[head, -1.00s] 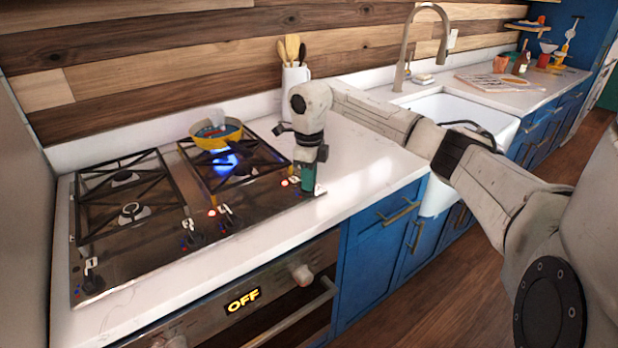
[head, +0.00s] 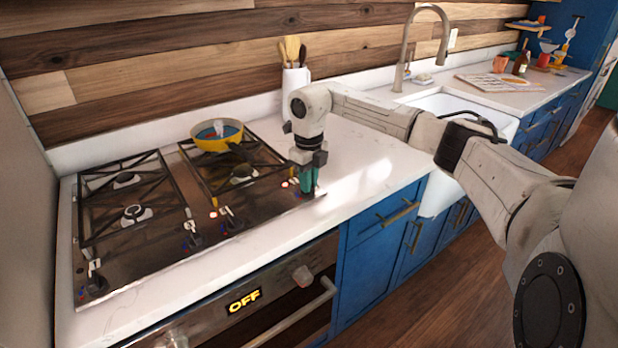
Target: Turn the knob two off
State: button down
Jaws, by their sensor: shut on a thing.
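The black gas hob (head: 150,258) is set in the white counter, with its control knobs in a row along the front. My gripper (head: 307,188) points down at the hob's right end and is shut on the rightmost knob, which its fingers mostly hide. A small white label (head: 289,184) with a red mark shows just left of my gripper. The other knobs stand apart from it: two near the middle (head: 193,240) (head: 232,222) and one at the left (head: 95,283). Their numbers are too small to read. No flame shows under the yellow pan (head: 212,143).
The yellow pan sits on the back right grate. A white utensil holder (head: 296,84) stands behind my arm. The oven front (head: 215,312) below reads OFF. The counter (head: 362,160) right of the hob is clear up to the sink (head: 455,106).

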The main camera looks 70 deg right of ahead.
jog(key=shift+m+p, duration=0.35)
jog(key=shift+m, duration=0.85)
jog(key=c, duration=1.1)
grip_release()
jog(key=shift+r, duration=0.1)
notch_tip(320, 180, up, 11)
jog(key=shift+f+b, duration=0.2)
jog(key=shift+b, duration=0.45)
